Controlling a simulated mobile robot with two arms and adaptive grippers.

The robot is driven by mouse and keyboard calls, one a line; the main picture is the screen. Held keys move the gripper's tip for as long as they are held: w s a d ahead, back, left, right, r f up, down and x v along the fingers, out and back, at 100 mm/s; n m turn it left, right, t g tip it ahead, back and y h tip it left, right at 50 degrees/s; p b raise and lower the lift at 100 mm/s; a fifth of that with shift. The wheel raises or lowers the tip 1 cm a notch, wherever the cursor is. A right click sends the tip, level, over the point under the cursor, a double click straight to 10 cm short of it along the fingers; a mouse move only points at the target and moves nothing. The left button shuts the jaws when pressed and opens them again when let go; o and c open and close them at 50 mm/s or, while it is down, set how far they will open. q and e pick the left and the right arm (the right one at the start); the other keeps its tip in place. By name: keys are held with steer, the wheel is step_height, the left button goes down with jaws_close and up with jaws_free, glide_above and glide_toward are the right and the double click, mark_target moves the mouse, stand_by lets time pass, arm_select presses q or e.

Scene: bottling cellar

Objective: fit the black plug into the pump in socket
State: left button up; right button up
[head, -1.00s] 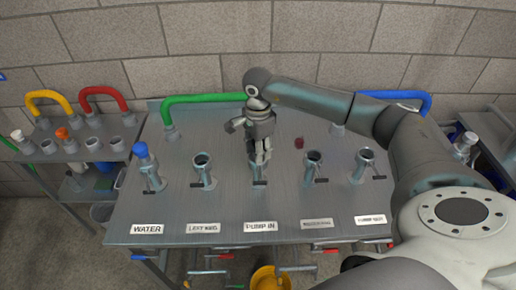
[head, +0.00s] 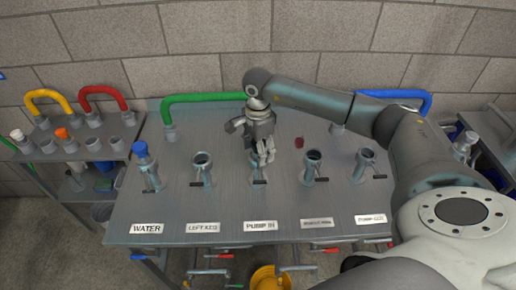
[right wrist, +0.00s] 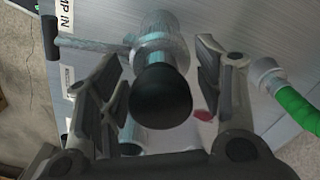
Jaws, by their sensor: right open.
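The black plug (right wrist: 160,97) is between the spread fingers of my right gripper (right wrist: 158,85) in the right wrist view, with free room on either side. It is in line with the metal pump in socket (right wrist: 160,40) and covers its mouth. How deep it sits, I cannot tell. In the head view my right gripper (head: 265,155) is open over the socket (head: 258,173) behind the PUMP IN label (head: 260,226) and hides most of the plug. My left gripper is not in view.
Open sockets stand to the left (head: 203,168) and right (head: 313,167) along the metal bench (head: 220,205). A blue plug (head: 140,149) tops the WATER socket. A green hose (head: 205,97) arches behind. A small red thing (head: 299,142) lies on the bench.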

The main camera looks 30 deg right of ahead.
step_height(320, 180, up, 12)
steer(key=shift+r, duration=0.1)
stand_by(0.4)
